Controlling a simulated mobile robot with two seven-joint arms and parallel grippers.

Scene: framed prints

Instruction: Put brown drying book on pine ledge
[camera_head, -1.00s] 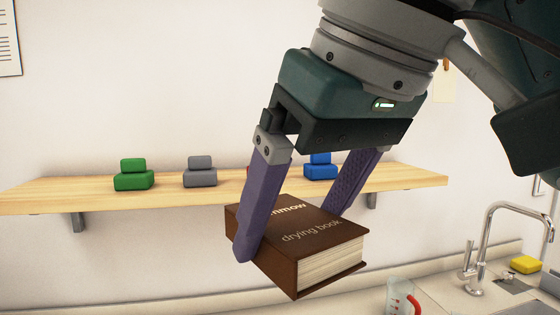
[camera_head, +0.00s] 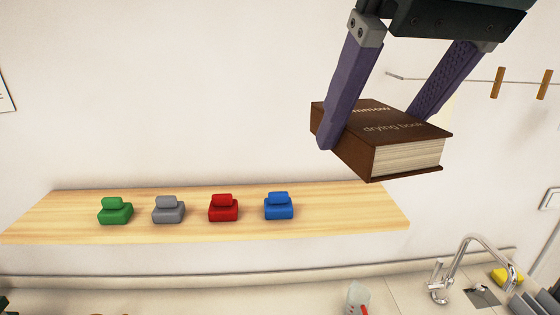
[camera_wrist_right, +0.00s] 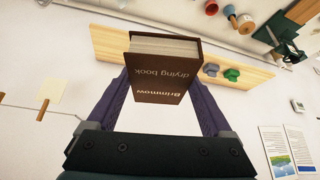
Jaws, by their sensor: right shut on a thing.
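The brown drying book (camera_head: 400,130) is held in my right gripper (camera_head: 375,115), which is shut on it, one purple finger on each side. The book is above the pine ledge (camera_head: 345,223), toward its right end, and clear of it. In the right wrist view the brown book (camera_wrist_right: 160,72) sits between the two fingers with its cover lettering showing, and the pine ledge (camera_wrist_right: 107,45) shows behind it. My left gripper is not in view.
On the ledge stand a green block (camera_head: 115,211), a grey one (camera_head: 168,210), a red one (camera_head: 223,208) and a blue one (camera_head: 278,206). The ledge's right end is bare. A tap (camera_head: 460,265), a yellow sponge (camera_head: 506,277) and a measuring jug (camera_head: 357,298) are lower right.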

